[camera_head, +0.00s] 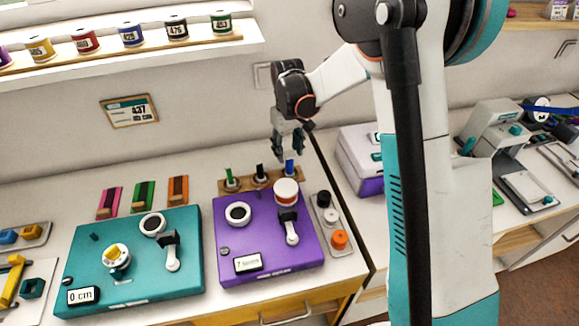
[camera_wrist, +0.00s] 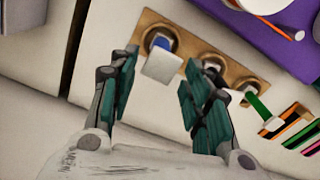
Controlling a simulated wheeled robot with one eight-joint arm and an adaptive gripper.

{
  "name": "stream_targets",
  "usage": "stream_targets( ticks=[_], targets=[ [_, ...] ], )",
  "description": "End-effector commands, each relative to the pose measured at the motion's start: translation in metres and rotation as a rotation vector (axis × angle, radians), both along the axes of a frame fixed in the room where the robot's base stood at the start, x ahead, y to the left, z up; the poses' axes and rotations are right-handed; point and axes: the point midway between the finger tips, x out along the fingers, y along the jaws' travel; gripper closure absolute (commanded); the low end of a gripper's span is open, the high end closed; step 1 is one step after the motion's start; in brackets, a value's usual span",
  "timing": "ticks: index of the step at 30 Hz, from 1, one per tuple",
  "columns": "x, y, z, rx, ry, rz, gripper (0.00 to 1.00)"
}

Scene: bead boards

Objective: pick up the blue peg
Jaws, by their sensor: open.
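The blue peg (camera_head: 289,168) stands upright at the right end of a wooden peg board (camera_head: 245,185) behind the purple box. In the wrist view the blue peg (camera_wrist: 161,44) has a pale, bright top and sits in a round hole. My gripper (camera_head: 288,150) points down just above the blue peg. In the wrist view its two teal fingers (camera_wrist: 163,78) are apart, with the peg in the gap between them and nothing gripped. Whether the fingertips reach down beside the peg is hard to tell.
A black peg (camera_head: 260,171) and a green peg (camera_head: 229,175) stand on the same board, left of the blue one. The purple box (camera_head: 262,265) with a white knob lies in front. A grey tray (camera_head: 341,252) of round pieces is at right.

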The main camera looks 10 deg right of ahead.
Motion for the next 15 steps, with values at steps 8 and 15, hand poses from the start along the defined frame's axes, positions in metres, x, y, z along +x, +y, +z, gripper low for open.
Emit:
stream_targets(
  ticks=[8, 15],
  targets=[
    [-0.008, -0.003, -0.036, 0.0, 0.0, -0.001, 0.56],
    [-0.008, -0.003, -0.05, 0.0, 0.0, 0.0, 0.56]
  ],
)
